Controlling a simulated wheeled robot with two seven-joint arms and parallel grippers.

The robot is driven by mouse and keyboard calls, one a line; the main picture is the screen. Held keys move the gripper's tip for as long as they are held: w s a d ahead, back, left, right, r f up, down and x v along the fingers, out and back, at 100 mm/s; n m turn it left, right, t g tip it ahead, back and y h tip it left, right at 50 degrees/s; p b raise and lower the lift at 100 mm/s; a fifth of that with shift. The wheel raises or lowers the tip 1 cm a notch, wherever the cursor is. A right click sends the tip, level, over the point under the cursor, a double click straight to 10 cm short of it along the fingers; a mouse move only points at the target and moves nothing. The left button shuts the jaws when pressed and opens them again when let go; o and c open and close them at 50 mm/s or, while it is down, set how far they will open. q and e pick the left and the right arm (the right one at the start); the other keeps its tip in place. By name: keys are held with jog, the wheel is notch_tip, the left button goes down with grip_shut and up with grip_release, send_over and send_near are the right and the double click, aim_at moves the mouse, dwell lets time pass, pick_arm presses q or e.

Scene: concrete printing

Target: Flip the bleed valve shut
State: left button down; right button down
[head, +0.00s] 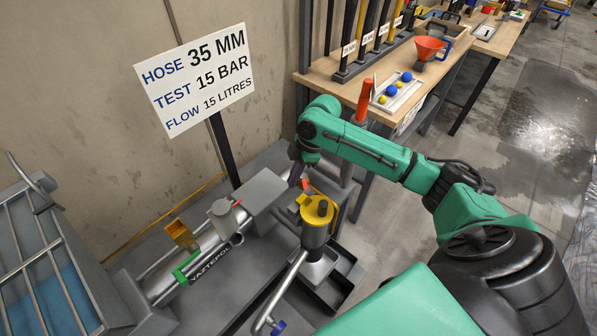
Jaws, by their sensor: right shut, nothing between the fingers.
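A silver pump cylinder (205,243) lies along the grey bench, with a grey box-shaped housing (262,190) at its right end. A small red piece (305,184) shows just right of the housing, next to my right gripper (295,178). Another small red piece (237,203) sits on top of the cylinder. I cannot tell for certain which belongs to the bleed valve, nor its lever position. My right gripper points down at the housing's right end, shut and empty. Its fingertips are small and partly hidden, so contact is unclear. My left gripper is out of view.
A yellow-topped unit (316,209) with a silver pipe stands close in front. A sign (196,79) on a dark post rises behind the cylinder. A wooden bench (345,88) with a red funnel (428,48) stands behind. Open floor (520,120) lies at right.

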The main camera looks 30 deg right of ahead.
aim_at(305, 182)
jog(key=f, duration=0.1)
jog(key=d+f+p, duration=0.1)
jog(key=f, duration=0.1)
jog(key=d+f, duration=0.1)
jog(key=f, duration=0.1)
jog(key=shift+s+d+f, duration=0.15)
jog(key=shift+s+d, duration=0.05)
jog(key=shift+s, duration=0.15)
jog(key=shift+d, duration=0.1)
